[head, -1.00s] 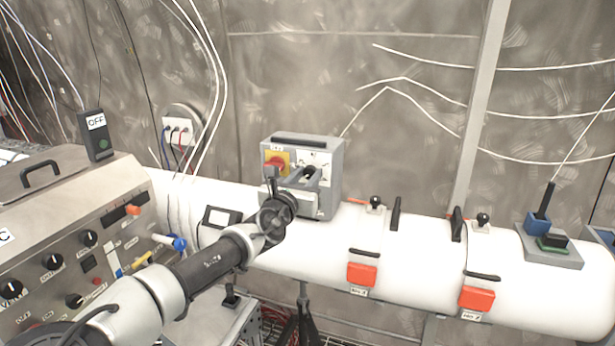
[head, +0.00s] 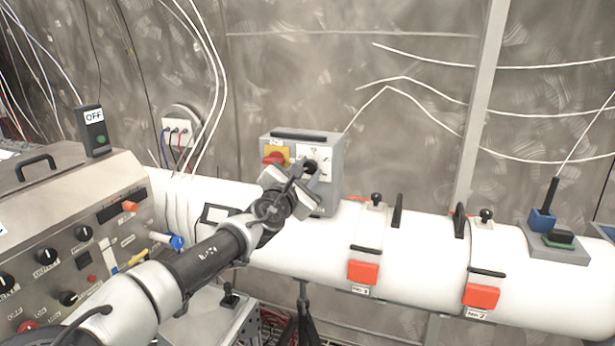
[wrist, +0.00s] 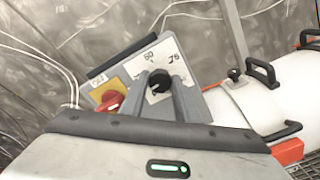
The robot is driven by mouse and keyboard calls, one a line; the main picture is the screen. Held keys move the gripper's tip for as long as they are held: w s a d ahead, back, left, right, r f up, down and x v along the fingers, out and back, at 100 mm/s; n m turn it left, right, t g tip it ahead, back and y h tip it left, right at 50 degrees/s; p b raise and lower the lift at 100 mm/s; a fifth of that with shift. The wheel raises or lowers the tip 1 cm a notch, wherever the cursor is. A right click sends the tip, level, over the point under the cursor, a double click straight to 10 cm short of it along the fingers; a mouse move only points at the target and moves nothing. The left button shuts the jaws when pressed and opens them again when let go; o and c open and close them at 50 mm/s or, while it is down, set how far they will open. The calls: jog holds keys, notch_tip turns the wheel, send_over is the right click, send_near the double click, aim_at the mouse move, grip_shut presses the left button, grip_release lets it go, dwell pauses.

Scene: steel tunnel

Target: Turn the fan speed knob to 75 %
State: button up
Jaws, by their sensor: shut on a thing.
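The fan speed knob (head: 311,165) is black and sits on a white dial plate on the front of a grey box. In the wrist view the knob (wrist: 159,79) shows between my two grey fingers, with scale marks that look like 50 and 75 above and to the right on the plate (wrist: 163,58). My gripper (head: 298,180) is at the box front, its fingers (wrist: 163,92) closed about the knob. The fingers hide the lower part of the dial, and I cannot read the pointer's exact setting.
A red switch on a yellow plate (head: 275,157) sits left of the dial, close to my gripper. The box stands on a white pipe (head: 420,260) with red latches and black handles. A control panel (head: 75,235) with several knobs stands at the left.

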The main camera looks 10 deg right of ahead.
jog(key=m+b, duration=0.1)
jog(key=m, duration=0.1)
jog(key=m+b, duration=0.1)
jog(key=m, duration=0.1)
jog(key=shift+f+m, duration=0.2)
jog(key=shift+m, duration=0.2)
jog(key=m+b, duration=0.2)
jog(key=m, duration=0.1)
jog(key=shift+m+b, duration=0.3)
jog(key=shift+b, duration=0.05)
jog(key=m+b, duration=0.2)
jog(key=m, duration=0.2)
jog(key=shift+m+b, duration=0.3)
jog(key=m+b, duration=0.2)
jog(key=m, duration=0.2)
jog(key=shift+b, duration=0.3)
jog(key=m+b, duration=0.2)
jog(key=m, duration=0.3)
jog(key=m+b, duration=0.1)
jog(key=m, duration=0.2)
jog(key=shift+m, duration=0.3)
jog(key=m+b, duration=0.1)
jog(key=m, duration=0.2)
jog(key=shift+r+m, duration=0.1)
jog(key=shift+m, duration=2)
